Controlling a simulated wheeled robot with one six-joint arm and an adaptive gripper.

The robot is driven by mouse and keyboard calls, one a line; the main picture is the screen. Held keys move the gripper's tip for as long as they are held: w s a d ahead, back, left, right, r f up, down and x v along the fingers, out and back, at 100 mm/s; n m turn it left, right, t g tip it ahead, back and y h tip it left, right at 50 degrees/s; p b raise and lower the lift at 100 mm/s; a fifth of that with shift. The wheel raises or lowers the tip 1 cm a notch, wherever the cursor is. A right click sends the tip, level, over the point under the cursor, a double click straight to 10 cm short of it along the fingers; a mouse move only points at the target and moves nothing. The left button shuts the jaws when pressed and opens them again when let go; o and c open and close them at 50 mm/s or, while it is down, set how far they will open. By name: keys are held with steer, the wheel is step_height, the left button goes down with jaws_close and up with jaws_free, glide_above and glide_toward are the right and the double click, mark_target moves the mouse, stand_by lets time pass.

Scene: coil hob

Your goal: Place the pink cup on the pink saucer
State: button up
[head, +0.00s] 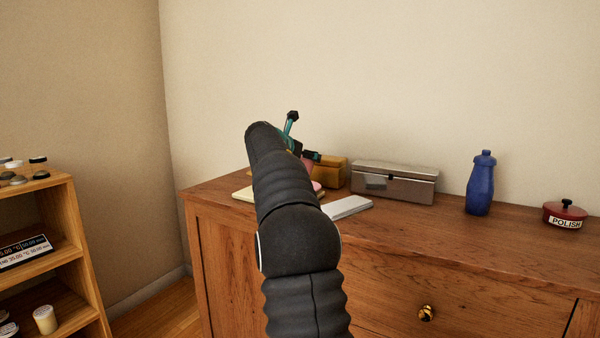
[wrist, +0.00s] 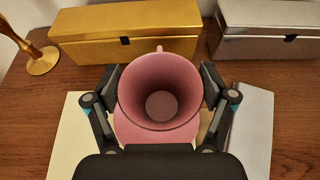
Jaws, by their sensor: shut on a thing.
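The pink cup (wrist: 160,92) is upright between the two fingers of my gripper (wrist: 161,84), which is shut on its sides. I look down into its open mouth, and its handle points to the back. The pink saucer (wrist: 126,131) shows below the cup's front edge, and the cup hides most of it. I cannot tell whether the cup touches the saucer. In the head view my arm covers most of this spot; a bit of the cup (head: 307,163) and the saucer's edge (head: 317,186) show beside my gripper (head: 309,155).
A gold box (wrist: 128,30) and a silver box (wrist: 270,35) stand behind the cup. A brass stand (wrist: 40,60) is at left. A pale yellow flat thing (wrist: 70,130) and a grey one (wrist: 250,130) flank the saucer. A blue bottle (head: 481,185) and red tin (head: 565,213) stand farther right.

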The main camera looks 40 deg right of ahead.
steer(key=shift+w+a+f, duration=0.25)
steer(key=shift+w+f, duration=0.05)
steer(key=shift+w, duration=0.2)
steer(key=shift+f, duration=1.95)
steer(key=shift+f, duration=0.1)
steer(key=o, duration=1.1)
